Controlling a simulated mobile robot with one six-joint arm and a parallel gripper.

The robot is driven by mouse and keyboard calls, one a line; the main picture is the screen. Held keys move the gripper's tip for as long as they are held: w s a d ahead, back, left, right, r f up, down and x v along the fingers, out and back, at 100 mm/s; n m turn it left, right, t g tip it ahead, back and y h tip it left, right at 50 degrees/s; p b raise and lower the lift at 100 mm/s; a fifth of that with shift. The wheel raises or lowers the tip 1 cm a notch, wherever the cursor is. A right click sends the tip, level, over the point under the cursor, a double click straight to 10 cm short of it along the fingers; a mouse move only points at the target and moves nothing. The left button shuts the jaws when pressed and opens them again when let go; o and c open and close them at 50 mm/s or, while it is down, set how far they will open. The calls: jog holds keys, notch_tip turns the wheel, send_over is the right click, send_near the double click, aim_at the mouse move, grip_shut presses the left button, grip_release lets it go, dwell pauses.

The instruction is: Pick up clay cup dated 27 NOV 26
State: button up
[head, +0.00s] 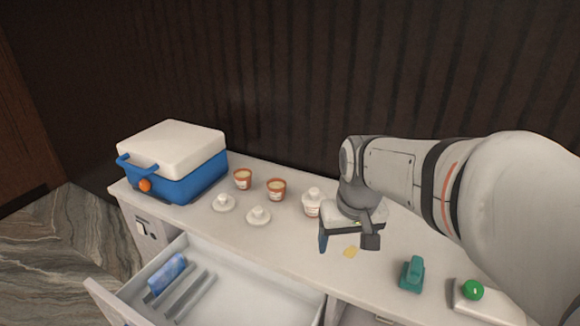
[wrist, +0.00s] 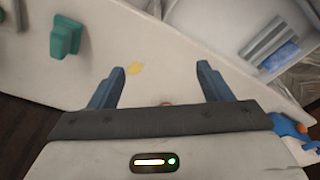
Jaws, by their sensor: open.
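Two orange-brown clay cups with pale tops stand on the counter in the head view, a left cup (head: 243,179) and a right cup (head: 276,189). Each has a pale label, but the dates are too small to read. A white lidded pot (head: 312,203) with a label stands to their right, close to my gripper. My gripper (head: 345,243) is open and empty above the counter, right of the cups. In the wrist view its fingers (wrist: 161,85) are spread, with a sliver of something brownish at the gripper's edge between them. The cups are not clearly visible there.
A blue cooler (head: 188,183) with a white lid stands at the counter's left end. Two white lids (head: 258,216) lie before the cups. An open drawer (head: 235,285) juts out in front. A teal object (head: 412,273), a green button (head: 472,290) and a yellow patch (head: 350,252) are right.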

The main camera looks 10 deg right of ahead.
jog(key=shift+o, duration=1)
jog(key=w+g+p, duration=0.1)
jog(key=w+p, duration=0.1)
jog(key=w, duration=1.4)
jog(key=shift+w+r, duration=0.2)
jog(key=shift+r, duration=0.15)
jog(key=g+p, duration=0.1)
jog(key=p, duration=0.1)
send_over(314, 197)
notch_tip(314, 197, down, 6)
jog(key=shift+w, duration=0.1)
jog(key=shift+w+f+n, duration=0.3)
jog(key=shift+w+f, duration=0.1)
jog(key=shift+f, duration=0.2)
jog(key=shift+w+d+f+p, duration=0.15)
jog(key=shift+f+p, duration=0.3)
jog(key=shift+f, duration=1.4)
jog(key=shift+w+f+p, duration=0.2)
jog(key=shift+f+p, duration=0.2)
jog(key=shift+f, duration=1.4)
jog(key=c, duration=1)
